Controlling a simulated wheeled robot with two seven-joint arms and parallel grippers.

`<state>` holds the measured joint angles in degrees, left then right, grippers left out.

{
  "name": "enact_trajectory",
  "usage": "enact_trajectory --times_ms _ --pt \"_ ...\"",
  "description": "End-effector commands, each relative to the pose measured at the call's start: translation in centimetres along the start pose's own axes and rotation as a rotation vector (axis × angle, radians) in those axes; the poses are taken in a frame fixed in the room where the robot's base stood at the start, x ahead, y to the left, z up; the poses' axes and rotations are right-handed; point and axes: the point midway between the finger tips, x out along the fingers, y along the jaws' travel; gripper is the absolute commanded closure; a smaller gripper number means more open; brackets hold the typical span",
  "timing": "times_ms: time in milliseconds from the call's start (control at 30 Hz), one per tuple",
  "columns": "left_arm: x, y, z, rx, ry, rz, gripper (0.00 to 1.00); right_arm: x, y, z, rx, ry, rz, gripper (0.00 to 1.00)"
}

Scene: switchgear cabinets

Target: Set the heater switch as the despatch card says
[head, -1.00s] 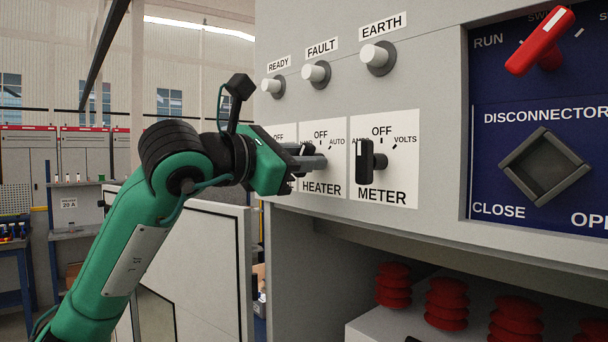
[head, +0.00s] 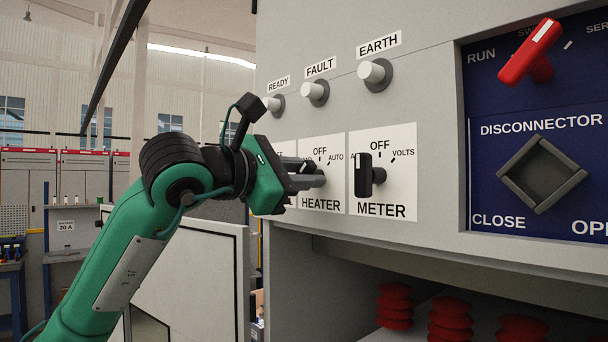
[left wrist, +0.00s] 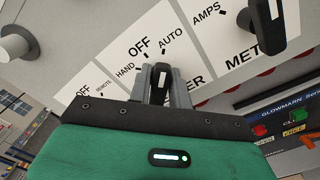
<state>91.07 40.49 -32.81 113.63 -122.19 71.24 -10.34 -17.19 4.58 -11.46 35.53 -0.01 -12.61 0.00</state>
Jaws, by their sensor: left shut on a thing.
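The heater switch, a small black knob with a white line, shows in the left wrist view (left wrist: 160,82). Its plate (head: 320,204) is marked HAND, OFF and AUTO above the word HEATER. My left gripper (head: 316,175) is shut on the knob, with one grey finger on each side of it in the left wrist view (left wrist: 158,88). There the white line appears to lean toward AUTO rather than OFF. In the head view the fingers hide the knob. No despatch card can be made out. My right gripper is not in view.
The METER switch (head: 366,176) stands close to the right of my fingers. The READY (head: 275,104), FAULT (head: 315,92) and EARTH (head: 375,75) lamps sit above. A red handle (head: 530,54) and the disconnector socket (head: 541,182) are on the blue panel. An open compartment lies below.

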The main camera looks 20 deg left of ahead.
Motion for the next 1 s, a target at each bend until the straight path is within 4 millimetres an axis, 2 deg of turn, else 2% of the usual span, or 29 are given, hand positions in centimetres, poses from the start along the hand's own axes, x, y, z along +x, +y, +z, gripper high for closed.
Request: enact_trajectory --times_ms 33,100,133,400,533,667,1000 --pt "0.0 0.0 0.0 0.0 0.0 0.0 0.78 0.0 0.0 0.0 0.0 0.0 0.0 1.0" --pt "0.0 0.0 0.0 0.0 -0.001 0.0 0.65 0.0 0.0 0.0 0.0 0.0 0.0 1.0" --pt "0.0 0.0 0.0 0.0 -0.001 0.0 0.62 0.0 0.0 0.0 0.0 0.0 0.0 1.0" --pt "-0.1 0.0 0.0 0.0 -0.001 0.001 0.62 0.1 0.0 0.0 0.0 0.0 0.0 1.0" --pt "-1.0 -0.1 -0.1 0.0 -0.002 0.002 0.62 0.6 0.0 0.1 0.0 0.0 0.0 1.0" --pt "-3.3 -0.2 -0.2 0.002 -0.002 0.004 0.62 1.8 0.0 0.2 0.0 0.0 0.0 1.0" --pt "-10.9 -0.2 -0.2 0.001 -0.002 0.004 0.62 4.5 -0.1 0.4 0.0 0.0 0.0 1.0"
